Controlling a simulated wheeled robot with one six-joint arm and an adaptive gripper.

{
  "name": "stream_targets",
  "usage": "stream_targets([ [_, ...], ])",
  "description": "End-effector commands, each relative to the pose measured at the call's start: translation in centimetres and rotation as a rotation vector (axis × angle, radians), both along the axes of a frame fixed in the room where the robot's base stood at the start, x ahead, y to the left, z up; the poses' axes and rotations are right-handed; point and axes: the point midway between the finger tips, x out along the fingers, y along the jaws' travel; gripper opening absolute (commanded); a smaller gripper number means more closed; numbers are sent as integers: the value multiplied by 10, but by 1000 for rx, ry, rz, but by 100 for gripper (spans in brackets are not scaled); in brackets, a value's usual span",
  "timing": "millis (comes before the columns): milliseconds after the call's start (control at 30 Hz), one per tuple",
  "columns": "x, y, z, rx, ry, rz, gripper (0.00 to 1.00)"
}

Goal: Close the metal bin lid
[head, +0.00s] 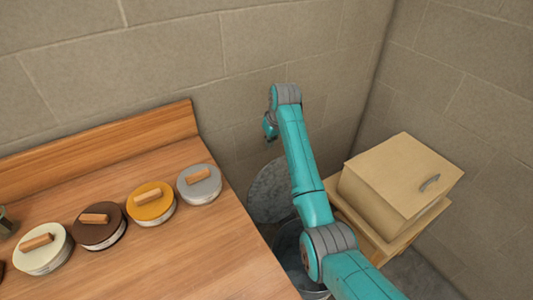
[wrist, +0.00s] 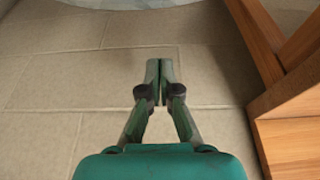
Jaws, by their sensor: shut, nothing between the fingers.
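The metal bin (head: 288,245) stands on the floor between the wooden counter and the boxes, partly hidden by my arm. Its round grey lid (head: 266,190) is open, tilted up on the wall side of the bin. My gripper (wrist: 159,70) is shut and empty in the wrist view, with its fingertips together. In the head view the end of my arm is beyond and above the lid near the wall, and the fingers cannot be made out. A curved grey rim, seemingly the lid (wrist: 150,3), crosses the top of the wrist view, apart from the fingertips.
A wooden counter (head: 150,270) on the left bears several round tins with wooden-handled lids, such as a yellow tin (head: 160,211). Cardboard-coloured boxes (head: 385,205) stand right of the bin. Block walls (head: 190,60) close off the back. Wooden framing (wrist: 290,110) is close on the wrist view's right.

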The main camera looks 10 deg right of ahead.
Motion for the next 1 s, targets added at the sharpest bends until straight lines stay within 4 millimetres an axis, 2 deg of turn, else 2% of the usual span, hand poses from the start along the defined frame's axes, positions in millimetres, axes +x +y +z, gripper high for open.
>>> stream_targets([
  [167,4,2,-16,0,3,0,0],
  [400,17,5,-54,0,3,-1,0],
  [600,24,8,-76,-1,3,0,0],
  [833,30,10,-96,-1,2,0,0],
  [1000,20,6,-95,0,1,0,0],
])
